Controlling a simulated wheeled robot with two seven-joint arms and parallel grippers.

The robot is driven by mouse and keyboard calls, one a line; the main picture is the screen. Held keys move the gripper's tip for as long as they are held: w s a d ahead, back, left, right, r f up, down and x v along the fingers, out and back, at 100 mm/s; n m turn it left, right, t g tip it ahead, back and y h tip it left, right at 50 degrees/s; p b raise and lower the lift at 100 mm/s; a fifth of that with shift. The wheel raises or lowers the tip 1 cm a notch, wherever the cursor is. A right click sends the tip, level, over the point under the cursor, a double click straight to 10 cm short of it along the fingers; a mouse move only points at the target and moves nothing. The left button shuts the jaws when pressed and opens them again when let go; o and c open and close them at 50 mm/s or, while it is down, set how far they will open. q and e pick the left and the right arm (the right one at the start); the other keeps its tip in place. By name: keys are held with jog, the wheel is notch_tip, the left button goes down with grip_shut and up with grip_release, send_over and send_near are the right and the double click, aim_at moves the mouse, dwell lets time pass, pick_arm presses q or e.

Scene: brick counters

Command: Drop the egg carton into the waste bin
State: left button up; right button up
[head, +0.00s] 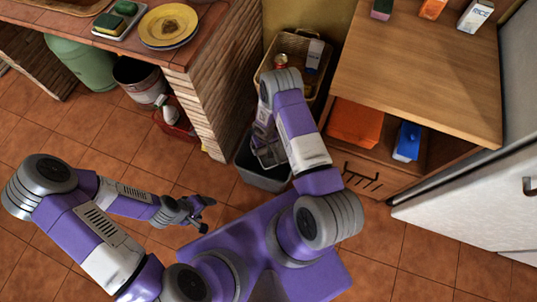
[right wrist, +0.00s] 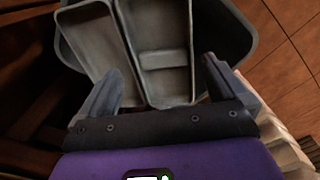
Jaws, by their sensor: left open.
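The waste bin (head: 262,178) is a grey open tub on the floor beside the brick counter. In the right wrist view, its dark rim (right wrist: 232,35) surrounds a grey compartmented tray shape that looks like the egg carton (right wrist: 165,52). It lies within the bin's outline; how deep it sits is unclear. My right gripper (right wrist: 162,88) points down over the bin, its fingers wide apart with the carton seen between and beyond them. In the head view, my right gripper (head: 268,152) partly covers the bin. My left gripper (head: 200,213) is open and empty above the floor.
A wicker basket (head: 290,42) with packages stands behind the bin. A wooden cabinet (head: 420,65) and a white fridge (head: 470,200) stand at right. The brick counter (head: 200,105) borders the bin at left.

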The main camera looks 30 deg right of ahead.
notch_tip(320, 180, up, 8)
jog(key=p, duration=0.3)
jog(key=shift+f, duration=0.2)
dwell(0.5)
